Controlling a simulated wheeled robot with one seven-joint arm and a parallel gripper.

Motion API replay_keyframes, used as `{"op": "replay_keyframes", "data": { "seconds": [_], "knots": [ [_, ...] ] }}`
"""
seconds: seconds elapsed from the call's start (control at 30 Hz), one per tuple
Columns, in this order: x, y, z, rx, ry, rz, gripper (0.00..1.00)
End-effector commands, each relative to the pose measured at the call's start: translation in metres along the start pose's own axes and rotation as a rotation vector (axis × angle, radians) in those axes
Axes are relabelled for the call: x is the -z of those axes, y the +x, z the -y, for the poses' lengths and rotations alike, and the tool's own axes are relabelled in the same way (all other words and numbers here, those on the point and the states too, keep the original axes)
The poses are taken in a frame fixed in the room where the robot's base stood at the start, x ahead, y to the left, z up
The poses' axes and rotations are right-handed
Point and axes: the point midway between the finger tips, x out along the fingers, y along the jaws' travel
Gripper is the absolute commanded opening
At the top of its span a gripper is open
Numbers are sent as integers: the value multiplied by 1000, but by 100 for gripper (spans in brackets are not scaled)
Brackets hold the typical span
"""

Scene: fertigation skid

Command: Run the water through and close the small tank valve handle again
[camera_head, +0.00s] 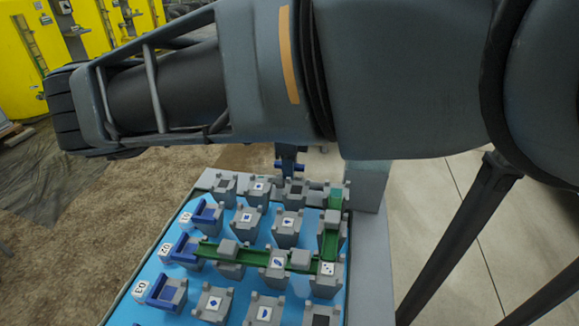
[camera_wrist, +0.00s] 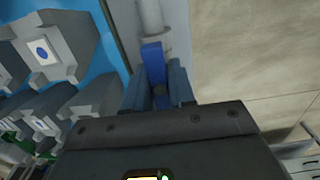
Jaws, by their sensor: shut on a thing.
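In the wrist view my gripper (camera_wrist: 158,90) is shut on a blue handle (camera_wrist: 152,54), which stands between its two blue-grey fingers. The handle sits at the end of a pale pipe (camera_wrist: 149,16), at the edge of the board. I take it to be the small tank valve handle. In the head view my arm hides the gripper. A small dark blue part (camera_head: 289,164) shows below the arm at the board's far edge; I cannot tell if it is handle or finger. No running water is visible.
A light blue board (camera_head: 180,232) carries several grey blocks and green channels (camera_head: 237,254). Blue pieces (camera_head: 207,212) sit along its left side. A grey box (camera_head: 367,184) stands at the far right corner. Yellow cabinets (camera_head: 85,40) are far left.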

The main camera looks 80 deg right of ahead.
Motion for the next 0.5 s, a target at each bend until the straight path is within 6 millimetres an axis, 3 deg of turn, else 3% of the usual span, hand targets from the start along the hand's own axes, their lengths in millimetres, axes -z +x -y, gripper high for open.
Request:
{"op": "replay_keyframes", "data": {
  "seconds": [0.5],
  "knots": [
    [0, 0, 0, 0, 592, 0, 0]
  ]
}}
